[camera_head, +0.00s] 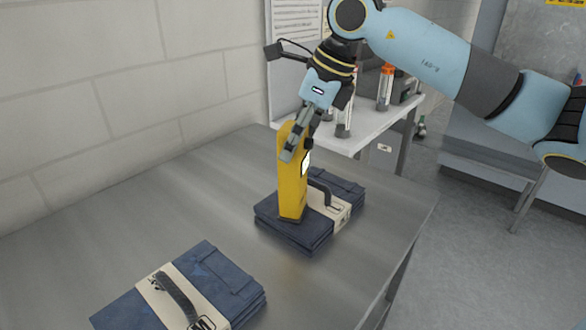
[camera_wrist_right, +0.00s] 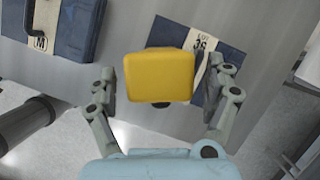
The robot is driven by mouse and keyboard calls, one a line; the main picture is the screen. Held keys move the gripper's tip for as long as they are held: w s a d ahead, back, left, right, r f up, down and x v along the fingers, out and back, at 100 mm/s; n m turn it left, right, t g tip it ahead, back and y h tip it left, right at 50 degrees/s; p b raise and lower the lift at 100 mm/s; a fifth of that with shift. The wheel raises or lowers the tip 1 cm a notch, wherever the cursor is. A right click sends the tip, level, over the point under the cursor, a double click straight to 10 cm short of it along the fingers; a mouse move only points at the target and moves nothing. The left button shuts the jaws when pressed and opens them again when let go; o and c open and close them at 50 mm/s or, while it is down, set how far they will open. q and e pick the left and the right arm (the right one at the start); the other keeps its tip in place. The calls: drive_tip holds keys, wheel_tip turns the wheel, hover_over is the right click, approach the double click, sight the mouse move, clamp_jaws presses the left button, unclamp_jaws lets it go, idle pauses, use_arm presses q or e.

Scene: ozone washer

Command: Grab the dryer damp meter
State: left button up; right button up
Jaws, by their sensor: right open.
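The dryer damp meter (camera_head: 292,186) is a tall yellow handheld device with a small pale screen. It stands upright on or right at a folded dark blue denim stack in the head view. In the right wrist view its yellow top (camera_wrist_right: 160,75) sits between my open fingers. My right gripper (camera_head: 296,145) is open around the upper part of the meter, coming down from above. In the wrist view gaps show between the fingers and the meter's sides. The meter's lower end is partly hidden in the wrist view. My left gripper is in neither view.
The denim stack (camera_head: 325,239) under the meter has a pale band and dark handle. Another banded denim stack (camera_head: 235,283) lies nearer on the metal table (camera_head: 120,240). A white shelf (camera_head: 378,133) with several tubes stands behind. The table's left part is clear.

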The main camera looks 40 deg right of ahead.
drive_tip(key=shift+x, duration=1.1)
clamp_jaws()
